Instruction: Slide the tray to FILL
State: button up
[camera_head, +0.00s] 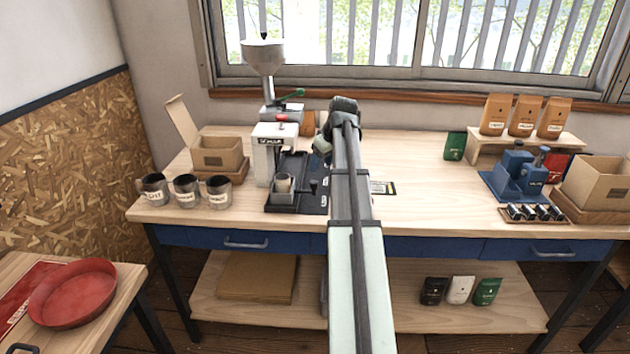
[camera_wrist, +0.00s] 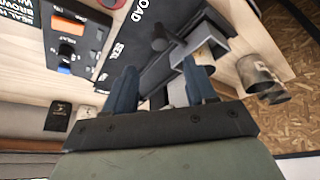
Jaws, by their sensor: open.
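The dark tray track (camera_head: 284,208) lies on the bench in front of the filling machine (camera_head: 273,145). A small light-grey holder (camera_head: 283,183) stands on its left part; a grey holder also shows in the wrist view (camera_wrist: 205,48). A short dark upright post (camera_head: 313,186) stands to its right. In the wrist view the track reads LOAD and SEAL; I cannot read FILL. My gripper (camera_wrist: 160,88) is open, its blue fingers apart above the track, with no object clearly held. In the head view my arm hides the fingers and part of the track.
Three labelled cups (camera_head: 186,190) stand left of the machine, before a cardboard box (camera_head: 218,153). A control panel (camera_wrist: 72,38) with an orange switch lies beside the track. A blue device (camera_head: 518,175) stands far right. The bench between is mostly clear.

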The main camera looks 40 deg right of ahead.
aim_at(314, 182)
jog(key=x, duration=0.9)
jog(key=shift+c, duration=0.3)
grip_shut()
dwell(0.3)
